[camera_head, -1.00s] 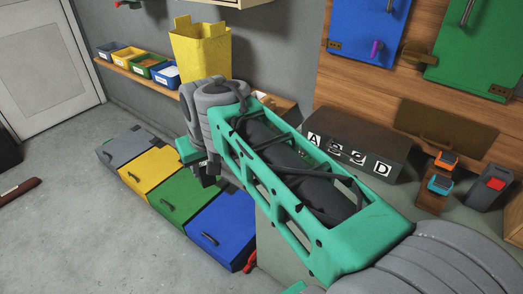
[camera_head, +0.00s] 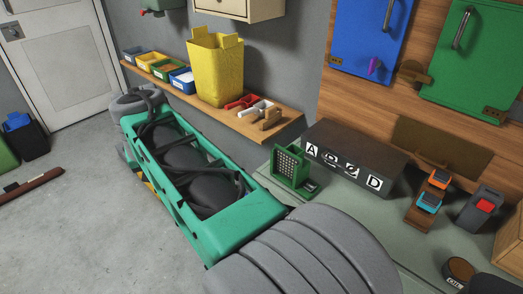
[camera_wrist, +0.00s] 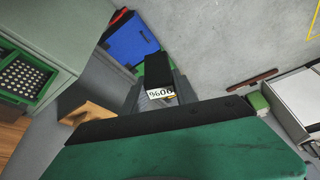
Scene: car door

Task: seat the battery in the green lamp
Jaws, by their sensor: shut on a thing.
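The green lamp (camera_head: 291,168), with a pale grid of dots on its face, stands on the grey-green bench left of the dark lettered case. It also shows at the left edge of the wrist view (camera_wrist: 25,78). My gripper (camera_wrist: 158,94) is shut on a dark battery (camera_wrist: 157,70) with a white label reading like "%00", seen in the wrist view. The battery is held clear of the lamp, over the floor side. In the head view my arm hides the gripper and the battery.
A wooden stand (camera_head: 424,212) with orange-and-blue units and a grey box with a red top (camera_head: 484,207) are to the right. A shelf (camera_head: 290,122) holds bins and a yellow container (camera_head: 216,70).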

